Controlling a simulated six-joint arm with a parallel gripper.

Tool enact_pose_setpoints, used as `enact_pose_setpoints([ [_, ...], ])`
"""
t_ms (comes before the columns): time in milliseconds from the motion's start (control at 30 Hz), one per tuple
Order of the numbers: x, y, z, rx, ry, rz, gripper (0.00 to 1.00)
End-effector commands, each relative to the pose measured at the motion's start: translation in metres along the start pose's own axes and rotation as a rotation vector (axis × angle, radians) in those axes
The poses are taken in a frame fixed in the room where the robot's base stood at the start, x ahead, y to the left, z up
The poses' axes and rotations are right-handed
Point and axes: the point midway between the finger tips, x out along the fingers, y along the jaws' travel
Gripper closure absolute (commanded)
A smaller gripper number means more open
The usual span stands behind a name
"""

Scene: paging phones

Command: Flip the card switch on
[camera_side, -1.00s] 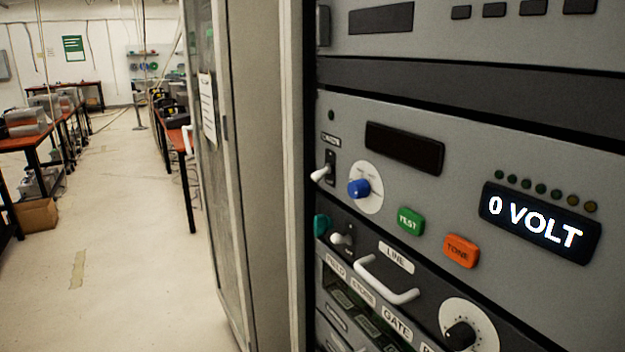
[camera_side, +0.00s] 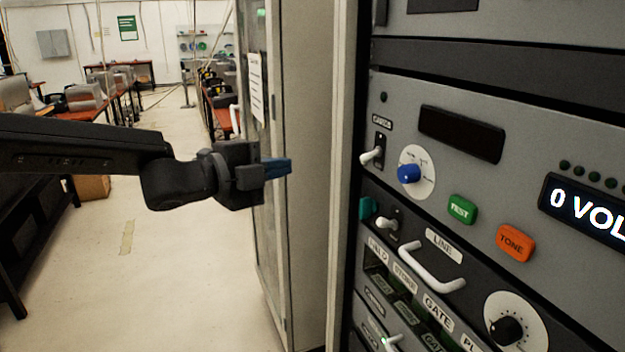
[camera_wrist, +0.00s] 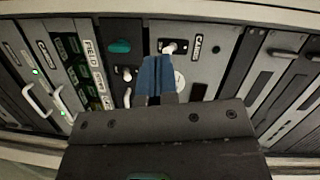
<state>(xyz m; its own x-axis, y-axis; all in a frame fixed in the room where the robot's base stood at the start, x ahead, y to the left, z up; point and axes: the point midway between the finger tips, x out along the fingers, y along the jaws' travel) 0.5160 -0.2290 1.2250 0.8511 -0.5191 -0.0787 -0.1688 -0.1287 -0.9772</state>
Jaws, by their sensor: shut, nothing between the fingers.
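The upper toggle switch (camera_side: 372,155) has a white lever on a dark plate, at the left edge of the grey panel. A small label above it seems to read CARD, but it is blurred. Its lever leans out and downward in the side view; it also shows in the wrist view (camera_wrist: 170,47), just beyond the fingertips. My gripper (camera_side: 278,167) has blue fingers, shut and empty. It is left of the switch in the side view, apart from the panel and pointing at it. In the wrist view the closed fingers (camera_wrist: 155,78) partly cover the panel below the switch.
A blue knob (camera_side: 409,173) is right of the switch. A second white toggle (camera_side: 385,224) and a teal part (camera_side: 367,208) are below. Green TEST (camera_side: 462,209) and orange TONE (camera_side: 515,242) buttons, a white handle (camera_side: 430,268) and a "0 VOLT" display (camera_side: 590,210) are nearby.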

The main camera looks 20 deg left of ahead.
Motion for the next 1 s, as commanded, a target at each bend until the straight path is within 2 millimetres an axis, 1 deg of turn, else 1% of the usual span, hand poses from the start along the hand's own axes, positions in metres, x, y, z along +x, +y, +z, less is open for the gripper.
enact_pose_setpoints([
  [33, 0.016, 0.009, -0.012, 0.062, 0.073, -0.009, 1.0],
  [100, 0.028, 0.015, -0.025, 0.132, 0.152, -0.029, 1.0],
  [233, 0.038, 0.022, -0.038, 0.201, 0.234, -0.05, 1.0],
  [467, 0.051, 0.023, -0.043, 0.212, 0.248, -0.055, 1.0],
  [1000, 0.108, 0.022, -0.058, 0.208, 0.246, -0.054, 1.0],
])
